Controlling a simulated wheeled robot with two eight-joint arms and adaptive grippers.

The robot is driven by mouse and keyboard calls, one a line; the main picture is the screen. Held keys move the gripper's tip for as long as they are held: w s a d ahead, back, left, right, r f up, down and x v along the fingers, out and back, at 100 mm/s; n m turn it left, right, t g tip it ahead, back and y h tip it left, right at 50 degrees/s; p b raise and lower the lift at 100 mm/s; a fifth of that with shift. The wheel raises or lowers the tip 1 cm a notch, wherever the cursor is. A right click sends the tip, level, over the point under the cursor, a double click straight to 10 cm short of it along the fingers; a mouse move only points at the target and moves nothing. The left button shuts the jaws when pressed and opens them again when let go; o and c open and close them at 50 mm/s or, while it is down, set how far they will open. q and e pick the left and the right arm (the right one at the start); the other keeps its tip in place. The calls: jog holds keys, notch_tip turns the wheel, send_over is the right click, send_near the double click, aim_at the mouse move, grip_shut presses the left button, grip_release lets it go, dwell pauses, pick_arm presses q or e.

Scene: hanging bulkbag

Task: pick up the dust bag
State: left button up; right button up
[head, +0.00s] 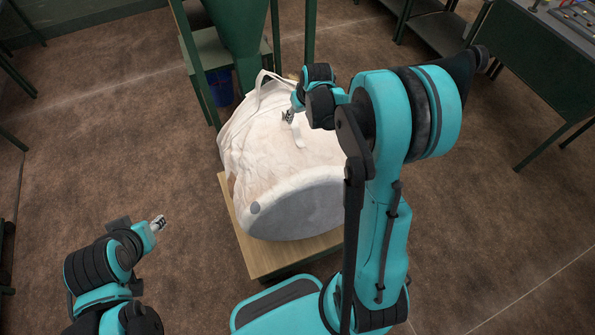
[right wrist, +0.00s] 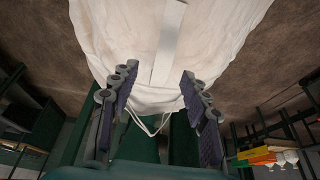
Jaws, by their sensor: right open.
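The dust bag is a large white fabric bag (head: 270,150), bulging and tilted, on a wooden-topped stand (head: 262,258). Its round pale end faces the front, and loop straps show at its upper left. My right gripper (head: 288,117) is at the upper part of the bag, near a light strap (head: 297,135). In the right wrist view, its jaws (right wrist: 155,78) are apart, with the bag's cloth (right wrist: 118,35) and a strap (right wrist: 169,45) showing beyond and between them. I cannot tell if it touches the bag. My left gripper (head: 158,223) is left of the stand, away from the bag; its jaw opening is unclear.
A green hopper frame (head: 240,35) stands right behind the bag, with a blue bin (head: 221,87) under it. A dark green table (head: 540,65) is at the right. My right arm hides the bag's right side.

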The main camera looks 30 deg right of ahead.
aim_at(295, 123)
jog(key=b+x, duration=0.2)
jog(key=x, duration=0.5)
jog(key=shift+w+a+f, duration=0.1)
jog(key=shift+w+f, duration=0.1)
jog(key=shift+f, duration=0.05)
jog(key=shift+r, duration=0.1)
grip_shut()
